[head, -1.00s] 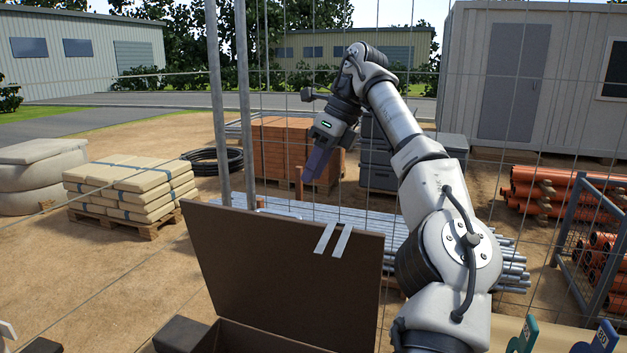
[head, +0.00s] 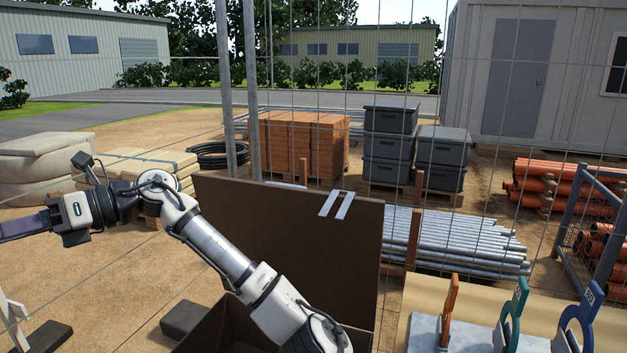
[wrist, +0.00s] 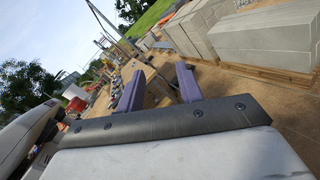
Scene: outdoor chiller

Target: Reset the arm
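A brown chest with its lid (head: 290,240) raised stands in front, partly behind my arm. A wire fence post (head: 226,90) rises behind it. A board at lower right holds upright orange (head: 449,310), teal (head: 513,315) and blue (head: 580,320) pieces.

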